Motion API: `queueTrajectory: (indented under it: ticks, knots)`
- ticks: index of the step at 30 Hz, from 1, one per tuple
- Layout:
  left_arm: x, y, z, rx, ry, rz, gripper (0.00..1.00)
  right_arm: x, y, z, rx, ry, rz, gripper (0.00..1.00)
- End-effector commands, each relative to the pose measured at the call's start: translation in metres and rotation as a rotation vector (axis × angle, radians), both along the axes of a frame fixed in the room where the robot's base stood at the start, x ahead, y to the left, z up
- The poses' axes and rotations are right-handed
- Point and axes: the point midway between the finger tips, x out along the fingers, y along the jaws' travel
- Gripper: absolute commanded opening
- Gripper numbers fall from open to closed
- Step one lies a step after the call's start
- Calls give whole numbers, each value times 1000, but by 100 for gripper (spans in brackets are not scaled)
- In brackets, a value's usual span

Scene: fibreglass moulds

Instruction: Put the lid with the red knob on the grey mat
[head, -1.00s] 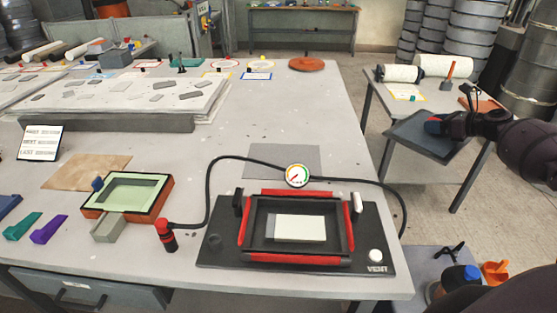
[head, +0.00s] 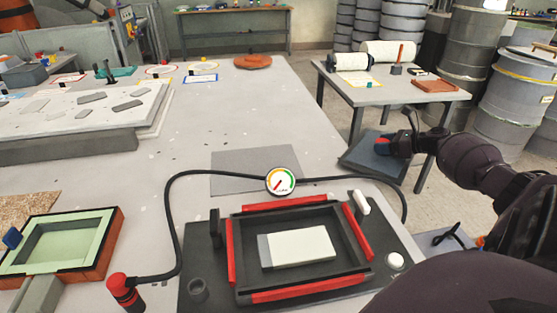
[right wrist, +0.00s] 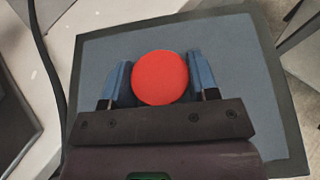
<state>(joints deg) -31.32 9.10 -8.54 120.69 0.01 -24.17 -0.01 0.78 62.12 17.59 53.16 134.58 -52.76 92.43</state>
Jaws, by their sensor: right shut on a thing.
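The lid is a flat blue-grey plate with a darker rim and a round red knob (right wrist: 160,78). My right gripper (head: 385,147) is shut on the knob, one blue finger on each side in the right wrist view. The lid (head: 362,161) hangs from it at the bench's right edge, right of the mat. Its plate fills much of the right wrist view (right wrist: 222,50). My left gripper is not in view.
The black fixture (head: 205,265) with red bars holds a pale block. A round gauge (head: 281,180) stands at the mat's front edge, with a black hose running both ways. A side table (head: 385,95) stands behind the lid.

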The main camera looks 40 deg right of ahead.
Motion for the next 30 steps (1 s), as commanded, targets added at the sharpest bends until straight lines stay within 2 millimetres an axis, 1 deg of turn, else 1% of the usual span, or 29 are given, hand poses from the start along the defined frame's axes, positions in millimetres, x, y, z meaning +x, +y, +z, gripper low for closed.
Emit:
queueTrajectory:
  ticks: [1,4,10,17,22,30]
  knots:
    - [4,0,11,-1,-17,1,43,7,10,10,0,-13,5,17]
    - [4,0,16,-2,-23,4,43,18,28,10,-1,-12,5,17]
    - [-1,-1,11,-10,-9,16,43,41,64,7,-1,-8,4,17]
    - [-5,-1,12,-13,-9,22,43,65,106,5,-1,-5,4,17]
    - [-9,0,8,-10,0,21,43,85,136,4,-2,-5,6,17]
    - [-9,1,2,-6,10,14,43,114,185,2,-3,-3,6,17]
